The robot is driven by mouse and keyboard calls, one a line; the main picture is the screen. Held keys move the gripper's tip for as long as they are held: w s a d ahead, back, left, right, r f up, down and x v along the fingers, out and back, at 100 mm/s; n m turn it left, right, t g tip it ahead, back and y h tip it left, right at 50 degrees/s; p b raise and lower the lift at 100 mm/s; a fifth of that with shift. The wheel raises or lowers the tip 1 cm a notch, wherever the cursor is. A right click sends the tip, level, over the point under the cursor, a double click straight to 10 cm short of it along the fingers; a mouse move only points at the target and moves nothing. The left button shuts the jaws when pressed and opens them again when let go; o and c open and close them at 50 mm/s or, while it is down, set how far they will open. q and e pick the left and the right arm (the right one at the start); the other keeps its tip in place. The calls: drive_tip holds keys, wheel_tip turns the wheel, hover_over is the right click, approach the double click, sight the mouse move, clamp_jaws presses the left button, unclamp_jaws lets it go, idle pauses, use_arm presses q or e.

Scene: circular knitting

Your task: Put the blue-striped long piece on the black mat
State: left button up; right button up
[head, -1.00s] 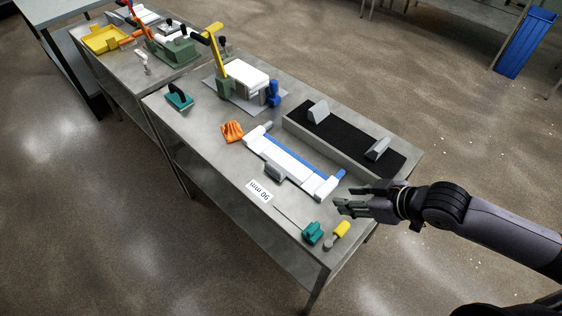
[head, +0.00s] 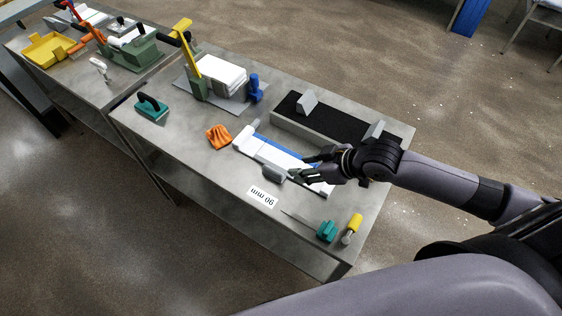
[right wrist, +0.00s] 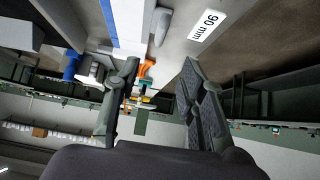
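The blue-striped long piece (head: 262,150) is white with a blue strip along its far side and lies on the table in front of the black mat. It also shows at the top of the right wrist view (right wrist: 127,22). The black mat (head: 335,122) tops a low grey base and carries two grey blocks. My right gripper (head: 300,168) is open and empty, over the right part of the long piece and hiding some of it. Its two spread fingers show in the wrist view (right wrist: 160,88). I cannot tell whether it touches the piece. My left gripper is not in view.
A grey handle-like part (head: 274,174) sits at the piece's near side, by a "90 mm" label (head: 262,196). A teal tool (head: 327,231) and a yellow-handled tool (head: 352,227) lie at the near right. An orange cloth-like item (head: 218,136) lies left of the piece.

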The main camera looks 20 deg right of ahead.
drive_tip(key=p, duration=0.1)
approach(274, 170)
drive_tip(key=x, duration=0.2)
drive_tip(key=shift+w+a+f, duration=0.2)
drive_tip(key=shift+w+a, duration=0.05)
drive_tip(key=shift+w, duration=0.05)
drive_tip(key=shift+w+a+f, duration=0.2)
drive_tip(key=shift+f, duration=0.2)
drive_tip(key=shift+w+a+f+p, duration=0.25)
drive_tip(key=shift+w+f+p, duration=0.05)
drive_tip(key=shift+f+p, duration=0.05)
drive_tip(key=x, duration=0.4)
drive_tip(key=shift+p, duration=0.4)
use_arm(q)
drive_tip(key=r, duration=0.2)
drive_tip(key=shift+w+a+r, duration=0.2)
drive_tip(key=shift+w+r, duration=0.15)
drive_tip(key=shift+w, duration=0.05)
use_arm(e)
drive_tip(key=shift+f, duration=0.1)
drive_tip(key=shift+c, duration=0.5)
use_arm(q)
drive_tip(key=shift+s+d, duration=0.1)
use_arm(e)
clamp_jaws()
